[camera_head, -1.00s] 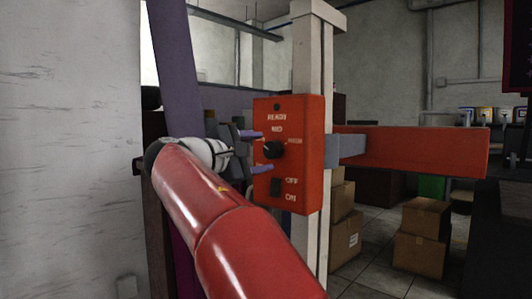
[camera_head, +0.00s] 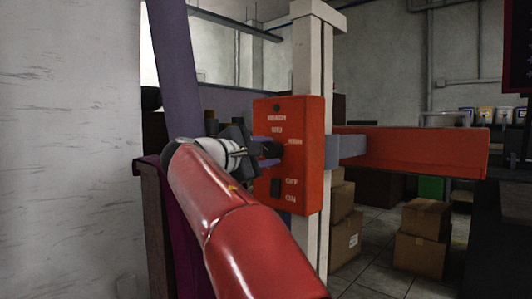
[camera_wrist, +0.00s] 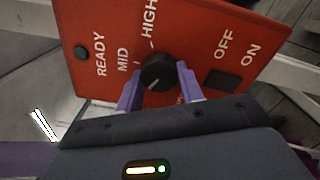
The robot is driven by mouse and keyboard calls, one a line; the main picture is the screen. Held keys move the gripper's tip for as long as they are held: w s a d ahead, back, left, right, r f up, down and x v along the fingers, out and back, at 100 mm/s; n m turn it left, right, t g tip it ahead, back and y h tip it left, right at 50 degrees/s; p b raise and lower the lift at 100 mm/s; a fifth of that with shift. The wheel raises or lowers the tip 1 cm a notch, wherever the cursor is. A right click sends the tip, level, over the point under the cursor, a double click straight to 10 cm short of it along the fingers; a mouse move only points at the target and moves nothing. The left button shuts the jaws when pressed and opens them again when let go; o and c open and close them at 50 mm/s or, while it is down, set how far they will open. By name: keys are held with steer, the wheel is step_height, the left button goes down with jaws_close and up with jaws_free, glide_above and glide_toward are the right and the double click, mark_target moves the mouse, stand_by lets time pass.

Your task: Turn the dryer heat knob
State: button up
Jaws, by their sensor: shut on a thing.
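The dryer's red control box (camera_head: 313,165) is mounted on a pale post. Its black round heat knob (camera_head: 271,149) sits beside the MID and HIGH labels. In the wrist view the knob (camera_wrist: 158,72) shows a short white pointer mark on its lower-left face. My gripper (camera_head: 267,150) has its two purple fingers on either side of the knob and is shut on it. The fingers also show in the wrist view (camera_wrist: 160,85), one left and one right of the knob. The far side of the knob is hidden.
A black OFF/ON switch (camera_wrist: 224,78) lies close to the right finger in the wrist view. A small dark button (camera_wrist: 81,52) is near READY. A red arm (camera_head: 415,153) extends right from the post. Cardboard boxes (camera_head: 420,235) stand on the floor behind.

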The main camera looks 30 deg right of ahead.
steer(key=m+b, duration=0.3)
steer(key=m, duration=0.2)
steer(key=shift+f+m, duration=0.1)
steer(key=shift+m, duration=0.2)
steer(key=m+b, duration=0.2)
steer(key=m, duration=0.4)
steer(key=shift+b, duration=0.35)
stand_by(0.3)
steer(key=o, duration=1)
steer(key=v, duration=0.7)
steer(key=shift+s+a, duration=0.15)
steer(key=shift+a, duration=0.2)
